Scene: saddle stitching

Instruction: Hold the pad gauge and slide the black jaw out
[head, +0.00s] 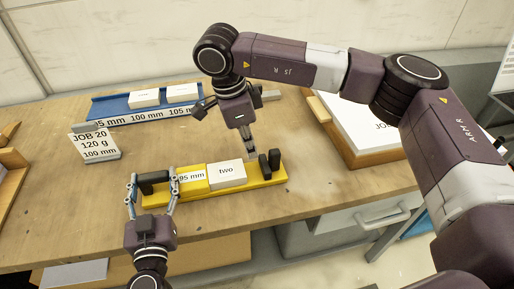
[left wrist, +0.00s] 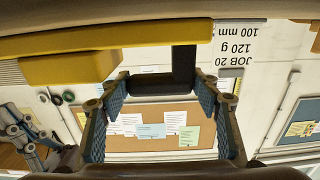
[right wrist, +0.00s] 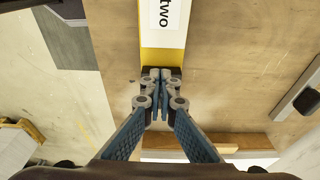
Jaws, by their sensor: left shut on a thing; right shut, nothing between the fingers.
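The yellow pad gauge (head: 240,185) lies on the bench, marked 95 mm, with a white block labelled "two" (head: 227,175) on it. My left gripper (head: 153,184) is shut on the black handle (head: 154,176) at the gauge's left end; the handle also shows between the fingers in the left wrist view (left wrist: 165,86). The black jaw (head: 275,159) stands at the right end. My right gripper (head: 250,154) is shut and empty just beside the jaw. In the right wrist view its closed fingertips (right wrist: 160,76) overlap the black part, so contact is unclear.
A blue rack (head: 100,107) with white blocks stands at the back left, near a JOB 20 card (head: 96,146). A wooden tray (head: 345,152) with a white stack is at the right. Bare bench lies between them; its front edge is close to the gauge.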

